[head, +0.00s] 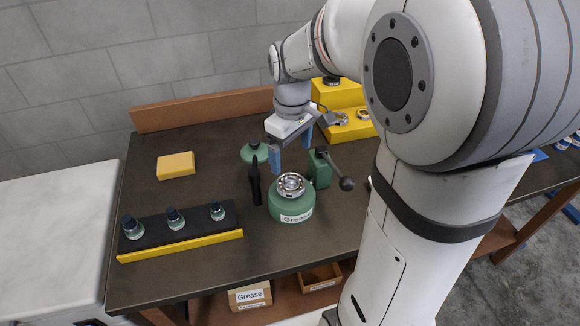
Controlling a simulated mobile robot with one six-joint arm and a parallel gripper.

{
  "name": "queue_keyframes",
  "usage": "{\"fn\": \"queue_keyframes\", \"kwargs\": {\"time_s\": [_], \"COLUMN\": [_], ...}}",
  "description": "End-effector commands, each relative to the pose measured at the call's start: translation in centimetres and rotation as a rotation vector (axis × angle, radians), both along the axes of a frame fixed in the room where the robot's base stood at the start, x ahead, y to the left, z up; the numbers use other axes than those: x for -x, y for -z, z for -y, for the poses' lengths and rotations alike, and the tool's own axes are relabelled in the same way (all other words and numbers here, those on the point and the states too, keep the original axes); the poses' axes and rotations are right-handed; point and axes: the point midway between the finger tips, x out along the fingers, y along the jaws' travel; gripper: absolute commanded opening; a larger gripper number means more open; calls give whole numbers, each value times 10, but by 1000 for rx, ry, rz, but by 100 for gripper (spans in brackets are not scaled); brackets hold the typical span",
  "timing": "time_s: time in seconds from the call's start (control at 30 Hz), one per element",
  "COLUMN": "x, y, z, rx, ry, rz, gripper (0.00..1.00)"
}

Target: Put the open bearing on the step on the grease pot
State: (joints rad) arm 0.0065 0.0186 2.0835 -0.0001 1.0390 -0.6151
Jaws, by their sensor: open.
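The green grease pot (291,206), labelled "Grease", stands upright on the dark bench. An open bearing (291,184), a metal ring with its balls showing, lies on top of the pot. It looks flat and roughly centred. My gripper (291,160) is open, its two blue fingers pointing down above and behind the pot, apart from the bearing. The yellow step (338,95) stands at the back right, partly hidden by my arm. Other ring-like bearings sit on it, one on the lower level (340,118) and one beside it (362,114).
A green tool with a ball-ended lever (345,183) stands right of the pot. A dark upright handle (255,184) and a green oil can (252,153) are to its left. A black rack with small jars (190,228) lies front left; a yellow block (176,165) lies behind it.

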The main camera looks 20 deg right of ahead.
Motion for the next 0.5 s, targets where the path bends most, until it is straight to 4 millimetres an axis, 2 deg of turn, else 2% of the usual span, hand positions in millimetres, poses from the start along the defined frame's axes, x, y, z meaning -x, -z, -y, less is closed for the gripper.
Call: {"fn": "queue_keyframes", "kwargs": {"time_s": [0.1,0.27,0.37,0.5], "x": [-1,4,20,63], "y": [-18,-30,-34,-36], "z": [0,0,0,1], "rx": [0,0,-2,-13], "ry": [0,12,74,243], "rz": [2,7,35,109], "gripper": [86,86,86,86]}}
